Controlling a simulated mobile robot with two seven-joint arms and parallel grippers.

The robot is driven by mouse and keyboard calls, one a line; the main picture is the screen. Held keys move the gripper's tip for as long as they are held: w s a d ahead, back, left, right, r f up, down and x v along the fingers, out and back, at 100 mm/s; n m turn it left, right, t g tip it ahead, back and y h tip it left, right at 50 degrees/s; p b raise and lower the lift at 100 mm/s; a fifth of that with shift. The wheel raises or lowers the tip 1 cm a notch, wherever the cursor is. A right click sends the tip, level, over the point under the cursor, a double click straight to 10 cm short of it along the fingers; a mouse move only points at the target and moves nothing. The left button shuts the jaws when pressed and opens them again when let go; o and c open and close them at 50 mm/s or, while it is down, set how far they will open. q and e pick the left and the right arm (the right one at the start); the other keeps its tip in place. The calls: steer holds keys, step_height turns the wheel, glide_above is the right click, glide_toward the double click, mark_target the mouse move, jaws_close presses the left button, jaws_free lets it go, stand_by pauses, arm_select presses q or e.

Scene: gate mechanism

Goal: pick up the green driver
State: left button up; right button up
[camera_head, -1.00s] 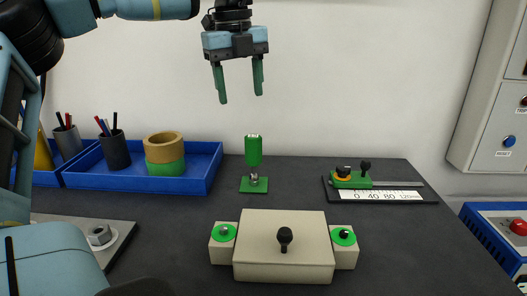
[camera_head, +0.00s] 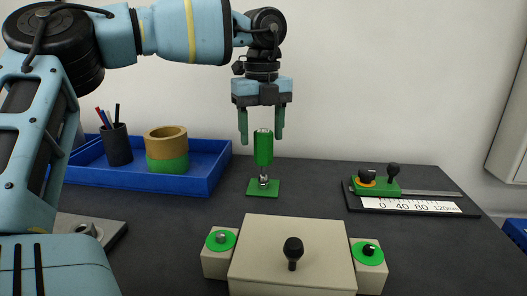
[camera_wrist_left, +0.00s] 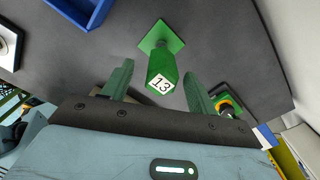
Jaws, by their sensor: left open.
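The green driver (camera_head: 263,148) stands upright on a small green base plate (camera_head: 263,187) on the dark table, with a metal shank below its handle. My left gripper (camera_head: 261,138) points down just above the driver, open, with its two green fingers apart around the handle's top in the head view. In the left wrist view the driver (camera_wrist_left: 162,70) shows a white label "13" on its end, and it lies ahead of and between the open fingers. The driver does not look gripped. My right gripper is not in view.
A beige box (camera_head: 291,252) with a black knob stands in front, flanked by blocks with green discs. A blue tray (camera_head: 205,180) with a pen cup (camera_head: 116,146) and tape rolls (camera_head: 166,150) is at left. A green slide gauge (camera_head: 412,201) lies at right.

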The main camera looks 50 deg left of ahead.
mark_target(263, 151)
arm_select(q)
steer(key=shift+w+f+p, duration=0.15)
steer(key=shift+f+p, duration=0.15)
steer(key=shift+f, duration=2.25)
jaws_close()
